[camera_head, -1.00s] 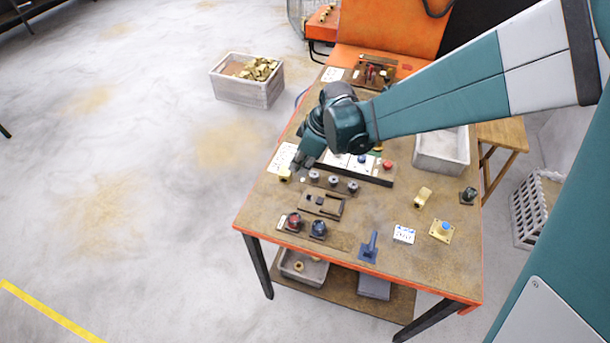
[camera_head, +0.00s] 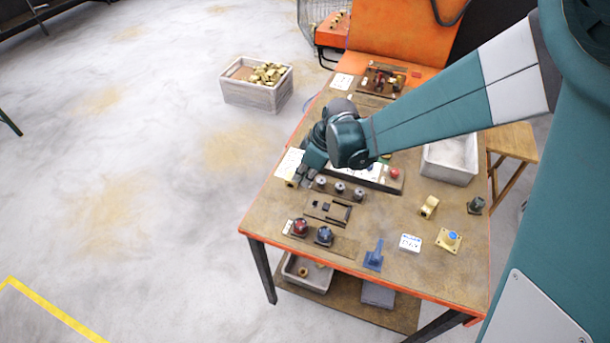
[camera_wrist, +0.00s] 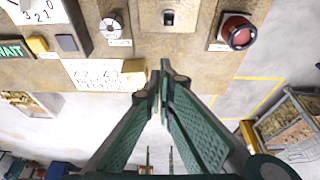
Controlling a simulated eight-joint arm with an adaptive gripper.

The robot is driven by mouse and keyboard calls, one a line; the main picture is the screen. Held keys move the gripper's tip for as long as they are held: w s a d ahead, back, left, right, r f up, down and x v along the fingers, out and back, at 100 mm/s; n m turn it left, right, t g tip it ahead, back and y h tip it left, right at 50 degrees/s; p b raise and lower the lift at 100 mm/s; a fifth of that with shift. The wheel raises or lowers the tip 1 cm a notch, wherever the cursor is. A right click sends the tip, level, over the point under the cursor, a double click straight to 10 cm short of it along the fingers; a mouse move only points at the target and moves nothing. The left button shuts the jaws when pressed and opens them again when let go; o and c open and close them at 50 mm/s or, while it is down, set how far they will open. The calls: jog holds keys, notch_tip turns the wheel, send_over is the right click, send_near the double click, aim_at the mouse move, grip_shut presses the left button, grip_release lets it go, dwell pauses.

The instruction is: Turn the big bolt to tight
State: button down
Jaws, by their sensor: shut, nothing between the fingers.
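My gripper (camera_head: 304,178) is shut and empty, low over the left edge of the workbench (camera_head: 390,262). It is beside a small brass piece (camera_head: 291,182) and a row of round grey metal heads (camera_head: 340,188). In the wrist view, the closed fingertips (camera_wrist: 160,72) point toward the bench edge, just right of the brass piece (camera_wrist: 133,67). A round slotted metal head (camera_wrist: 112,25) stands further in on the bench, apart from the fingers. I cannot tell which of these heads is the big bolt. My wrist and forearm hide part of the bench behind them.
A red knob (camera_head: 299,227) and a blue-grey knob (camera_head: 324,235) stand near the bench front. A blue bracket (camera_head: 374,256), a yellow plate (camera_head: 449,241) and a grey bin (camera_head: 451,157) are to the right. The floor left of the bench is clear up to a crate (camera_head: 257,88).

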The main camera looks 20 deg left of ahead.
aim_at(315, 203)
jog(key=x, duration=0.6)
jog(key=shift+a+f, duration=0.1)
jog(key=shift+f, duration=0.15)
jog(key=shift+d+f, duration=0.1)
jog(key=shift+d, duration=1.9)
